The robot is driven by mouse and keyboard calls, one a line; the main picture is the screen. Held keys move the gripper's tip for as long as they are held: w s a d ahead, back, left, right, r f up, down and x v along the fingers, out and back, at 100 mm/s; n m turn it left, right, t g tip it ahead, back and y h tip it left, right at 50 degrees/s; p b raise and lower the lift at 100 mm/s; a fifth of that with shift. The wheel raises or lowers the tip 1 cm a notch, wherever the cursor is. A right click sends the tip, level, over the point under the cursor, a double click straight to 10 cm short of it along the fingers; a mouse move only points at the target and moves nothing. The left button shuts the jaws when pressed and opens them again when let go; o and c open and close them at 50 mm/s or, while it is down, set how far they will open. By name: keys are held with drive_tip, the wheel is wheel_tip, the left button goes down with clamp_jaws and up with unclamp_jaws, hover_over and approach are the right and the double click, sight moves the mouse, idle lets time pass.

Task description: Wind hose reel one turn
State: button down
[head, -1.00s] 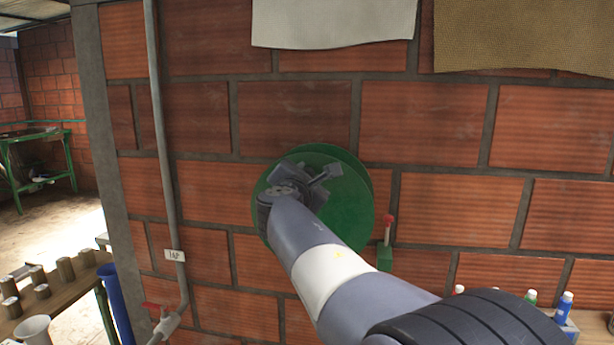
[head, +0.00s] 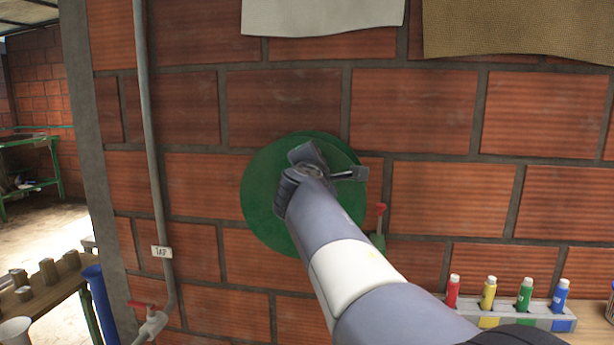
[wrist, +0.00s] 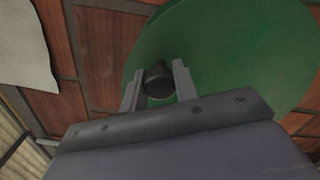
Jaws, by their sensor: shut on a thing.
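The hose reel is a round green disc (head: 262,205) mounted on the brick wall, in the middle of the head view. My arm covers its centre and lower right. In the wrist view the green disc (wrist: 235,45) fills the upper right. A dark round knob (wrist: 158,76) stands between the fingers of my gripper (wrist: 157,88), which is shut on it in front of the disc. In the head view my gripper (head: 350,174) is at the disc's right edge, seen from behind and small. The knob and any crank arm are hidden there.
A red-knobbed lever (head: 381,209) stands just right of the reel, close to my arm. A grey pipe (head: 150,120) with a TAP label and red valve runs down the left. Coloured bottles (head: 489,292) stand in a rack at lower right. Sacks (head: 520,30) hang above.

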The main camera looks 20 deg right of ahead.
sight(349, 205)
drive_tip(key=shift+s+d+f+m+b, duration=0.3)
drive_tip(key=shift+d+f+m+b, duration=0.2)
drive_tip(key=shift+f+m, duration=0.1)
drive_tip(key=s+d+f+m+b, duration=0.1)
drive_tip(key=m+b, duration=0.1)
drive_tip(key=b, duration=0.1)
drive_tip(key=d+f+m+b, duration=0.1)
drive_tip(key=f+m+b, duration=0.1)
drive_tip(key=b, duration=0.1)
drive_tip(key=s+d+f+m+b, duration=0.1)
drive_tip(key=f+m+b, duration=0.1)
drive_tip(key=m+b, duration=0.1)
drive_tip(key=shift+s+d+f, duration=0.15)
drive_tip(key=shift+s+d, duration=0.15)
drive_tip(key=shift+d, duration=0.05)
drive_tip(key=f+m+b, duration=0.1)
drive_tip(key=b, duration=0.1)
drive_tip(key=f+m+b, duration=0.1)
drive_tip(key=m+b, duration=0.1)
drive_tip(key=shift+s+d+f, duration=0.15)
drive_tip(key=shift+d+f, duration=0.1)
drive_tip(key=shift+d, duration=0.05)
drive_tip(key=shift+f+m+b, duration=0.6)
drive_tip(key=shift+m+b, duration=0.3)
drive_tip(key=shift+b, duration=0.3)
drive_tip(key=c, duration=1.1)
unclamp_jaws()
drive_tip(key=shift+s, duration=0.1)
